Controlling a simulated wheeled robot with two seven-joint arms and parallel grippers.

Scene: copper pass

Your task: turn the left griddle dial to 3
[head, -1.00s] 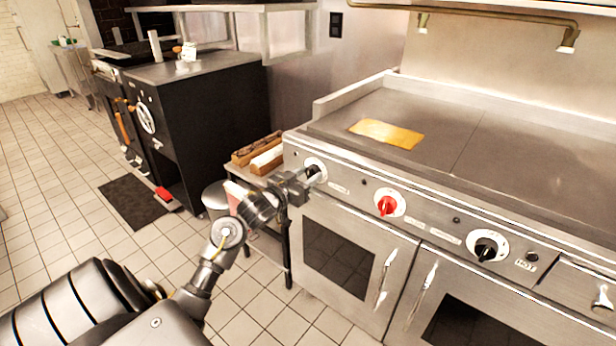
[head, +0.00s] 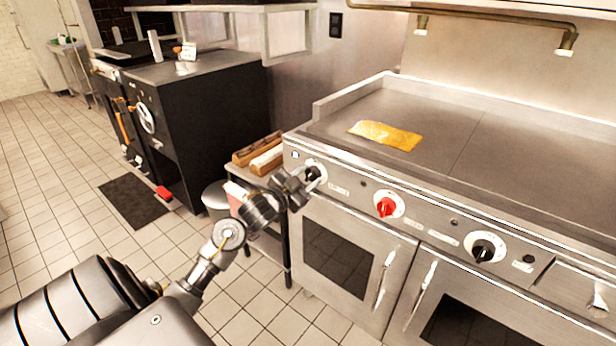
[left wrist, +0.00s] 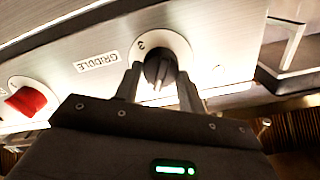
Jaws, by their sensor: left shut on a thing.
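The left griddle dial (head: 312,172) is a black knob on a white round plate at the left end of the steel front panel. My left gripper (head: 303,183) is at this dial, shut on it. In the left wrist view the black dial (left wrist: 160,70) sits between the two fingers of my left gripper (left wrist: 158,88), beside a "GRIDDLE" label. My right gripper is not in view.
A red dial (head: 388,205) and another black dial (head: 486,249) sit farther right on the panel. The griddle plate (head: 440,115) carries a yellow patch (head: 385,135). Oven doors with handles are below. A side shelf with wooden boxes (head: 258,152) stands left.

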